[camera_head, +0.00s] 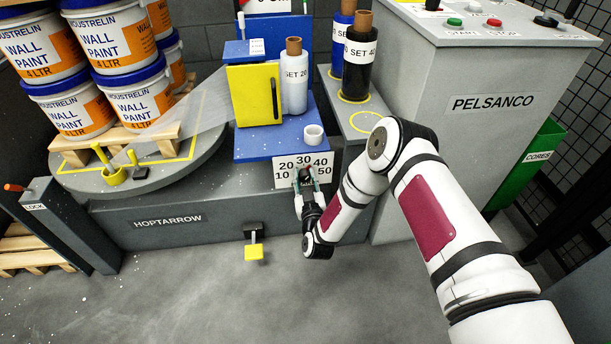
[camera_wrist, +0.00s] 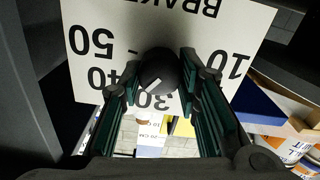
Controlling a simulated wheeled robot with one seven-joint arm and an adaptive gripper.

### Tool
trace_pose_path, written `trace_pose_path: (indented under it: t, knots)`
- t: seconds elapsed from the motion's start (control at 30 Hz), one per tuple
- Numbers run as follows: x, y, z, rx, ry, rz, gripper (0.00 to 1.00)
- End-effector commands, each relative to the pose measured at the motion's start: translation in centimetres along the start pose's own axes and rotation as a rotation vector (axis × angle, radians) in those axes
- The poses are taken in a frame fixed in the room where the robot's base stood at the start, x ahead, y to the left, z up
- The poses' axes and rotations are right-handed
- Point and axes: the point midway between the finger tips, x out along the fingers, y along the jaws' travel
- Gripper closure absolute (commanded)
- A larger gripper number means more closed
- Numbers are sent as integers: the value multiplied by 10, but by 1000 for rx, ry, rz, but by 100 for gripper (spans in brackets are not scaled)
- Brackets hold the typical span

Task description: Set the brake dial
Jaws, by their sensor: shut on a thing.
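The brake dial (camera_wrist: 158,66) is a round black knob on a white plate (camera_wrist: 240,25) lettered BRAKE, with 10, 30, 40 and 50 readable in the wrist view. The plate appears upside down there. A white pointer mark on the knob points to the lower left, between 30 and 40. The 20 is hidden behind a finger. My gripper (camera_wrist: 157,78) is shut on the knob, one green finger on each side. In the head view my gripper (camera_head: 307,182) is at the front of the same scale plate (camera_head: 302,163), under the blue carriage.
The blue carriage (camera_head: 250,146) holds a film roll (camera_head: 294,80) and a yellow door (camera_head: 252,95). A turntable (camera_head: 200,165) with stacked paint pails (camera_head: 140,98) stands left. A yellow pedal (camera_head: 254,251) sits low in front. The grey PELSANCO cabinet (camera_head: 430,125) stands right.

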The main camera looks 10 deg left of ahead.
Motion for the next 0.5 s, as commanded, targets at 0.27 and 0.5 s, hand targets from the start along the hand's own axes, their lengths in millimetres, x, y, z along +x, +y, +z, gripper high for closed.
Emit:
trace_pose_path:
  t: [0.27,0.5]
  knots:
    - [1,-3,-2,-258,4,-3,98]
    - [2,-3,-1,-439,4,-1,98]
